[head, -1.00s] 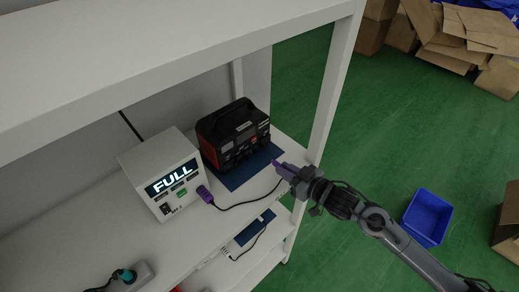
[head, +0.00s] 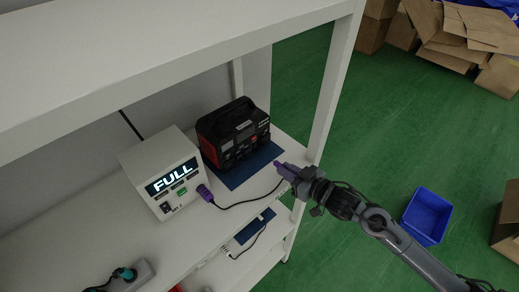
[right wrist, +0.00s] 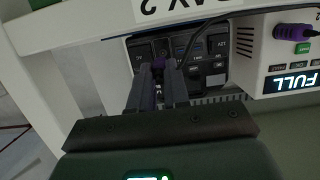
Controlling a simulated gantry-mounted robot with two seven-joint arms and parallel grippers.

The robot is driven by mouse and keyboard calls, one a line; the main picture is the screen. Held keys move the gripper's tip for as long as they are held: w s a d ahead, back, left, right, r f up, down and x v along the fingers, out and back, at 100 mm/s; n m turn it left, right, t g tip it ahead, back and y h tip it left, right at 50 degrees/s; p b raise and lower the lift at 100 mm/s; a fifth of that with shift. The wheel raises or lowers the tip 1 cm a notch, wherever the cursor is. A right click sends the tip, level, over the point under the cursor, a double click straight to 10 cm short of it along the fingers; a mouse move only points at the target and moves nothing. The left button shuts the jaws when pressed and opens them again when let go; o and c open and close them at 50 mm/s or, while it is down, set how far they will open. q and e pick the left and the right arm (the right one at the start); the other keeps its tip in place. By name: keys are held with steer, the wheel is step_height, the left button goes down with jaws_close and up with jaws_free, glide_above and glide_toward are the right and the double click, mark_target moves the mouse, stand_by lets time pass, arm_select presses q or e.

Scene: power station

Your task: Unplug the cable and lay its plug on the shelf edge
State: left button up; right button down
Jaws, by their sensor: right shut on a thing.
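My right gripper (head: 297,177) is shut on a purple plug (head: 281,167) at the right part of the shelf's front edge (head: 275,196). The plug also shows between the fingers in the right wrist view (right wrist: 157,88). In the head view it is apart from the black and red power station (head: 236,134), with a gap between them. A black cable (head: 240,204) runs from this plug to a second purple plug (head: 205,193) at the front of the white box with a lit "FULL" display (head: 174,178). Whether the held plug touches the shelf, I cannot tell. My left gripper is out of view.
The power station stands on a blue mat (head: 237,180). A shelf post (head: 333,85) rises close beyond my right gripper. A grey item with a teal plug (head: 126,275) lies at the lower left. A blue bin (head: 427,215) stands on the green floor.

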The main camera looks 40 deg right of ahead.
steer(key=shift+f+b, duration=0.45)
steer(key=shift+f, duration=0.65)
steer(key=shift+f, duration=0.5)
steer(key=c, duration=1)
jaws_free()
steer(key=shift+s, duration=0.1)
